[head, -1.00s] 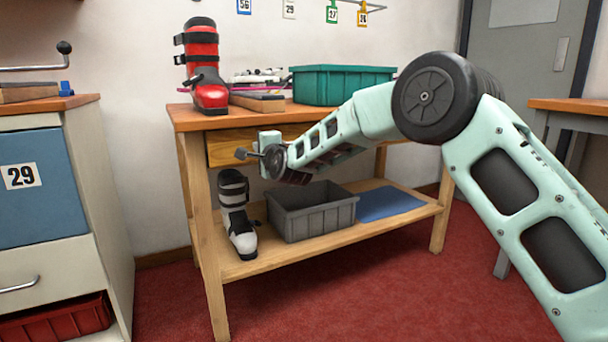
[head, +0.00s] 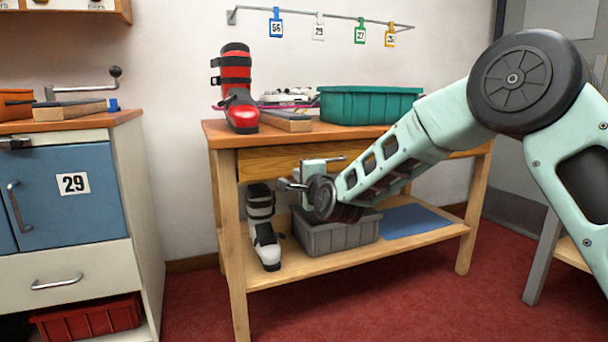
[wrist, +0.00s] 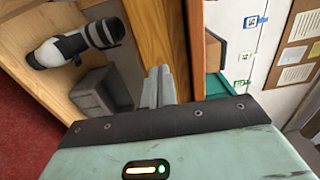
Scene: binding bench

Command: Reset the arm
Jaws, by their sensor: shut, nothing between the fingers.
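My gripper (head: 284,184) is in front of the bench's wooden drawer front, below the bench top and above the lower shelf. Its two grey fingers (wrist: 158,88) lie together in the wrist view, with nothing held. My pale green arm reaches in from the right with its elbow raised. The wooden bench (head: 238,290) stands behind the arm. Part of its drawer front (head: 265,158) is hidden by my forearm.
A grey bin (head: 335,236), a white-and-black boot (head: 266,240) and a blue mat (head: 415,220) are on the lower shelf. A red boot (head: 236,90) and a teal crate (head: 370,105) stand on top. A cabinet (head: 85,262) is at left; red floor lies between.

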